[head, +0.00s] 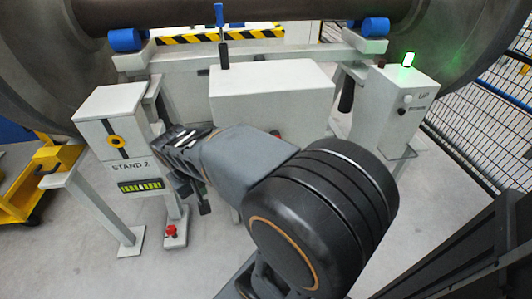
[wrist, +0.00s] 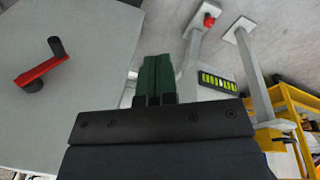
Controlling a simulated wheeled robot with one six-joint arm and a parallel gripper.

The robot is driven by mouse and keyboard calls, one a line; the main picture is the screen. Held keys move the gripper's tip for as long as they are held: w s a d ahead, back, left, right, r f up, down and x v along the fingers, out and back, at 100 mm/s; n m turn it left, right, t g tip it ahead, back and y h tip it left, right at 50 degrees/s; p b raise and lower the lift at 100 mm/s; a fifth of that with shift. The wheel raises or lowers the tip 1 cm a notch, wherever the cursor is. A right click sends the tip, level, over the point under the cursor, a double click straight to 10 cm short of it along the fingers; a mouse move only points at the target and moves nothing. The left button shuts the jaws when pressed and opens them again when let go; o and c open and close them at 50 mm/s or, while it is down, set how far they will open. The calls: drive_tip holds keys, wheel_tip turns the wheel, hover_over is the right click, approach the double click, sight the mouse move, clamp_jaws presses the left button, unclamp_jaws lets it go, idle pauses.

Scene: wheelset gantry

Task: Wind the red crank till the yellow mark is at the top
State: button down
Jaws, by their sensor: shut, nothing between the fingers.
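The red crank (wrist: 42,74) shows at the left of the wrist view, on a flat grey panel (wrist: 90,35). Its arm slants up to the right, from a dark hub at its lower left to a black knob (wrist: 56,46) at its upper right. My gripper (wrist: 153,72) has its green fingers together and empty, apart from the crank and to its right in that view. I cannot clearly tell a yellow mark on the crank.
The STAND 2 box (head: 108,118) has a yellow ring (head: 115,141) and a lit bar display (head: 140,186). A cabinet (head: 410,92) with a green lamp (head: 408,60) stands right. A red button (head: 171,230) sits low.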

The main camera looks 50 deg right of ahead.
drive_tip(key=w+d+m+g+h+p, duration=0.2)
drive_tip(key=w+d+m+g+p, duration=0.1)
drive_tip(key=d, duration=0.6)
drive_tip(key=w+d+m+g+h+p, duration=0.2)
drive_tip(key=w+d+m+g, duration=0.15)
drive_tip(key=d, duration=0.65)
drive_tip(key=w+b+x, duration=0.1)
drive_tip(key=b+x, duration=0.3)
drive_tip(key=x, duration=0.9)
drive_tip(key=shift+s+d+f+t, duration=0.2)
drive_tip(key=shift+d+f+t, duration=0.1)
drive_tip(key=shift+d+t, duration=0.05)
drive_tip(key=shift+n, duration=0.25)
drive_tip(key=shift+f+b, duration=0.1)
drive_tip(key=shift+b, duration=0.2)
